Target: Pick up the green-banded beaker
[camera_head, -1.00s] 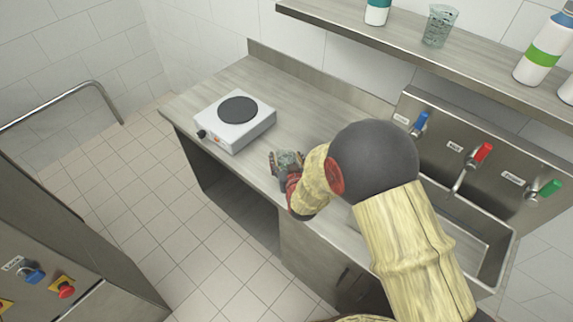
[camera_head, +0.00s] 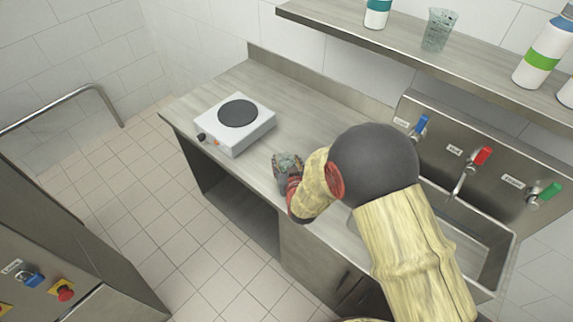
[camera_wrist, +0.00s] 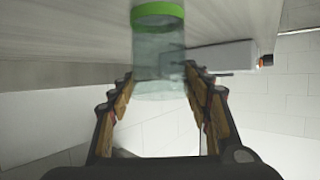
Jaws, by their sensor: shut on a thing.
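The beaker (camera_wrist: 158,52) is clear glass with a green band near one end, in the upper middle of the wrist view. My gripper (camera_wrist: 158,82) has its two jointed fingers on either side of the beaker and is shut on it. In the head view my gripper (camera_head: 287,168) is over the front edge of the steel counter, with the beaker (camera_head: 289,160) between its fingers. The band cannot be made out there. Whether the beaker touches the counter cannot be told.
A white hot plate (camera_head: 235,125) stands left on the counter (camera_head: 315,115). Right are a sink (camera_head: 490,262) and blue, red and green taps. A shelf (camera_head: 400,45) above holds bottles and another clear beaker (camera_head: 439,30). The counter behind my gripper is clear.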

